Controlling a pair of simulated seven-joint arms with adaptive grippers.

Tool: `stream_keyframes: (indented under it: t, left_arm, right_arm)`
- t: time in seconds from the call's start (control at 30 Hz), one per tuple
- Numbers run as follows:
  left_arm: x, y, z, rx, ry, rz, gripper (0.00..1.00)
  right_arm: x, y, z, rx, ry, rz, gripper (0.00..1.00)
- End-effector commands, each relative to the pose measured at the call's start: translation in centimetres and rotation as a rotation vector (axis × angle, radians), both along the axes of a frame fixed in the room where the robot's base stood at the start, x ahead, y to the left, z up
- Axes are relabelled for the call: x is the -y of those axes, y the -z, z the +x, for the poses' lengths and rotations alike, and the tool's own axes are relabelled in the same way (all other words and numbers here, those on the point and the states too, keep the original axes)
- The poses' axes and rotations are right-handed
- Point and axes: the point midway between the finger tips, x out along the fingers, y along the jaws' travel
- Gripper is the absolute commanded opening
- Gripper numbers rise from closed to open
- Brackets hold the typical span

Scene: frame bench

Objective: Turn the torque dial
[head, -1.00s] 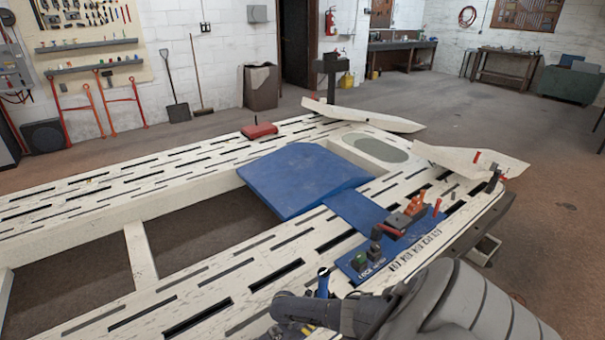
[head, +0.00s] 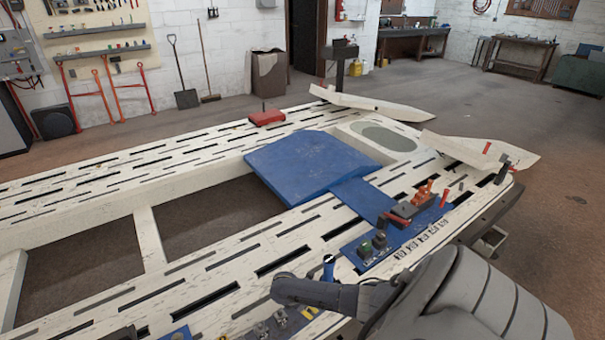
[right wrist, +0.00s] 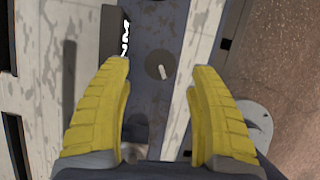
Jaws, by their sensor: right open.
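In the right wrist view a round grey dial (right wrist: 158,72) with a short white mark sits on a dark blue-grey panel (right wrist: 155,20). It looks like the torque dial. My right gripper (right wrist: 159,66) is open, with its two yellow fingers on either side of the dial in the picture. Nothing is between the fingers, and I cannot tell how far above the panel they are. In the head view my right wrist hangs over the near rail of the bench, and the dial cannot be made out there. My left gripper is not in view.
The white slotted frame bench (head: 100,175) carries a blue sloped pad (head: 310,165). A red block (head: 267,117) sits on the far rail.

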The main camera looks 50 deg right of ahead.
Motion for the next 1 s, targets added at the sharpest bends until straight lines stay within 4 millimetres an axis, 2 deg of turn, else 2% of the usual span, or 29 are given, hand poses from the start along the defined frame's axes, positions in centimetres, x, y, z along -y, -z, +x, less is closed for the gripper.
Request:
stream_keyframes:
  t: [0.4,1.0]
  left_arm:
    - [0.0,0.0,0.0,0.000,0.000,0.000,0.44]
    - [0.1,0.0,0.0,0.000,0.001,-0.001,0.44]
  right_arm:
    - [-1.0,-2.8,-0.1,-0.003,0.000,-0.003,0.61]
    - [-1.0,-3.6,0.3,0.004,-0.022,-0.009,0.61]
